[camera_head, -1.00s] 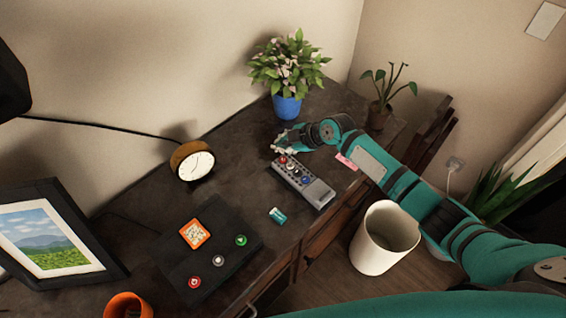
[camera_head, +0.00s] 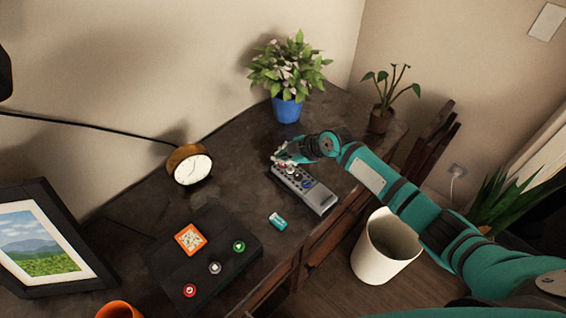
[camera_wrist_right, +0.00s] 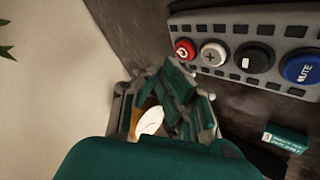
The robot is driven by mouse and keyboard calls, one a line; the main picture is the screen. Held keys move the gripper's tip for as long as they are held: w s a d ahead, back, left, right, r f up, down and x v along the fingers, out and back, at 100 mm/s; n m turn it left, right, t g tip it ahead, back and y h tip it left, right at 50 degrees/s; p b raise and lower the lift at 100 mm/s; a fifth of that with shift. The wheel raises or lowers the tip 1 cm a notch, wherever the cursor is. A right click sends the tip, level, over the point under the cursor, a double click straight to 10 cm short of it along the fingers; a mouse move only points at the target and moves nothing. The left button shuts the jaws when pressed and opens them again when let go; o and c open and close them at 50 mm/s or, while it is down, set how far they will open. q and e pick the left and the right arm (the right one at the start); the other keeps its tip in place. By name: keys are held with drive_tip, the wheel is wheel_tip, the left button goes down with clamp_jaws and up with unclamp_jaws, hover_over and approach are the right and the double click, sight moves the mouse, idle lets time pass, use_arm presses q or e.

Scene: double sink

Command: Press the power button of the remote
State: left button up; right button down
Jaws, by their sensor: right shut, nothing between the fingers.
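The grey remote (camera_head: 315,195) lies on the dark desk, its button end toward the back left. In the right wrist view the remote (camera_wrist_right: 300,30) shows the red power button (camera_wrist_right: 185,49), a white plus button, a black button and a blue MUTE button. My right gripper (camera_head: 279,156) is shut and empty over the button end of the remote and partly hides it in the head view. In the right wrist view its fingers (camera_wrist_right: 172,85) are close beside the power button; I cannot tell whether they touch it. My left gripper is not in view.
A black box (camera_head: 170,262) with colored buttons, a clock (camera_head: 189,166) and a picture frame (camera_head: 88,240) stand further left. A blue-potted plant (camera_head: 287,108) stands behind. A white bin (camera_head: 383,255) stands on the floor.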

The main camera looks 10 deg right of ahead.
idle(0.8)
drive_tip(key=shift+f+b, duration=0.4)
drive_tip(key=shift+b, duration=0.15)
drive_tip(key=shift+f+b, duration=0.5)
idle(0.4)
drive_tip(key=shift+r, duration=0.1)
idle(0.3)
drive_tip(key=shift+r+p, duration=0.6)
drive_tip(key=shift+r, duration=0.2)
wheel_tip(320, 180, up, 5)
drive_tip(key=p, duration=0.3)
drive_tip(key=shift+p, duration=0.35)
idle(0.4)
